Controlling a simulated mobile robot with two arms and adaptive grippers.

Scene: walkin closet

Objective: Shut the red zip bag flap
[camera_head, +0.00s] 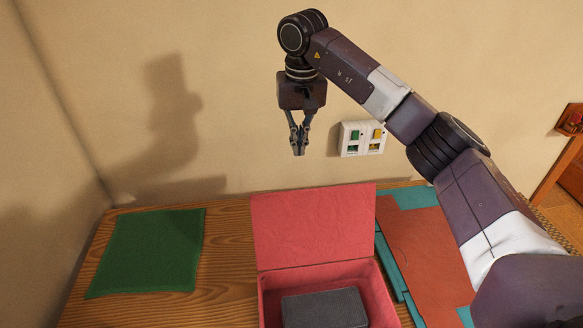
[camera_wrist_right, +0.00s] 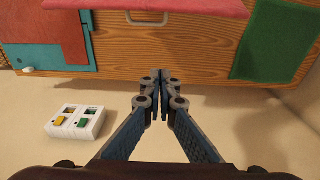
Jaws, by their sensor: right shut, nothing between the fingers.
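The red zip bag (camera_head: 388,297) stands on the wooden table as an open box shape. Its flap (camera_head: 314,226) is raised, standing up at the back edge. A dark grey block (camera_head: 325,309) lies inside the bag. My right gripper (camera_head: 299,153) is shut and empty, pointing down above and behind the flap, near the wall and apart from the flap. In the right wrist view the closed fingers (camera_wrist_right: 161,78) show, with a strip of the red flap (camera_wrist_right: 150,6) at the top edge. My left gripper is in neither view.
A green cloth (camera_head: 148,251) lies on the table (camera_head: 227,266) at left. Teal and rust-coloured flat pieces (camera_head: 425,250) lie at right. A white switch panel (camera_head: 362,138) is on the wall beside my right gripper. Bare wood shows between cloth and bag.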

